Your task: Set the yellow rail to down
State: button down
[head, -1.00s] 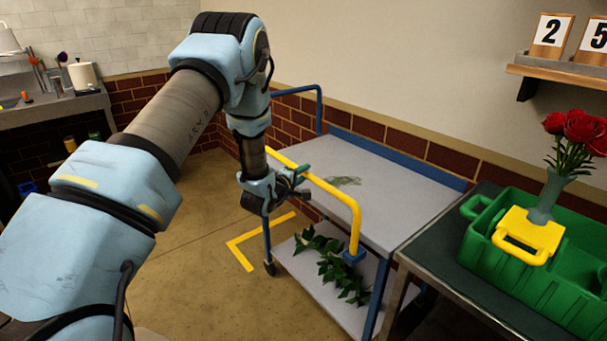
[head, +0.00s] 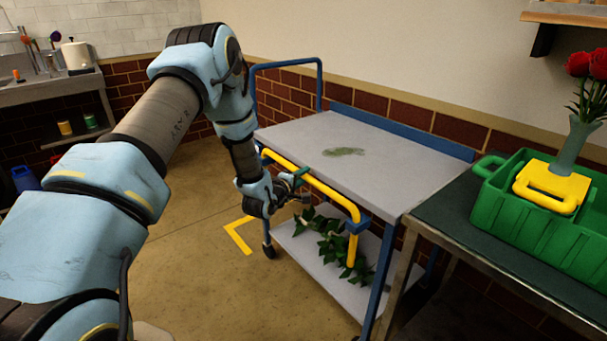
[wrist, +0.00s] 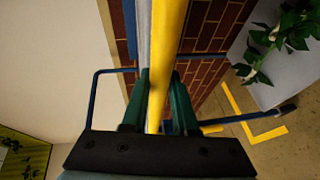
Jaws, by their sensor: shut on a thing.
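The yellow rail (head: 328,192) runs along the near long side of the grey-topped cart (head: 385,181). Its bar sits about level with the tabletop edge, with its end bending down at a blue bracket. My gripper (head: 301,177) is shut on the bar, near its left part. In the wrist view the yellow rail (wrist: 167,50) passes between my two green fingers (wrist: 158,100). The rail's far left end is partly hidden by my arm in the head view.
Green leafy stems (head: 330,240) lie on the cart's lower shelf (head: 310,265). A dark-topped table (head: 470,225) stands close on the right, with a green crate (head: 500,215). A blue handle (head: 285,66) rises at the cart's far end.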

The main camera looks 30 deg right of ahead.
jog(key=shift+a+f, duration=0.1)
jog(key=shift+f, duration=0.35)
jog(key=c, duration=1)
grip_release()
jog(key=o, duration=0.3)
jog(key=shift+r, duration=0.1)
jog(key=b+v, duration=0.1)
jog(key=v, duration=0.9)
jog(key=shift+s+a, duration=0.25)
